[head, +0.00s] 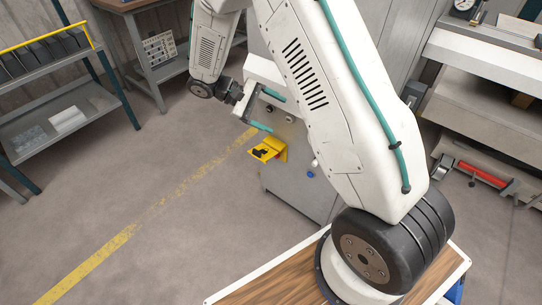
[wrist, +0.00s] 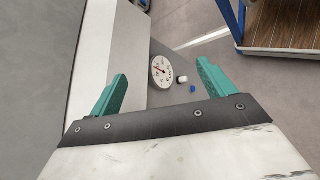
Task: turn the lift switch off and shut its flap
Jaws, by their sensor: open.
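A yellow switch housing (head: 280,150) with a black part (head: 261,153) on it sits on the front of a grey cabinet (head: 292,184) in the head view. A yellow piece stands out from the panel and looks like its flap, swung open. The switch's position is too small to tell. My gripper (head: 279,115) is open and empty, with teal fingers, just above the yellow housing and apart from it. In the wrist view my gripper (wrist: 162,68) has its fingers spread wide; the yellow switch does not show there.
A round dial (wrist: 161,71), a white button (wrist: 182,79) and a blue button (wrist: 193,89) are on the panel. A shelf rack (head: 60,100) stands at left, a workbench (head: 150,50) behind. A machine (head: 485,95) is at right. The floor left of the cabinet is clear.

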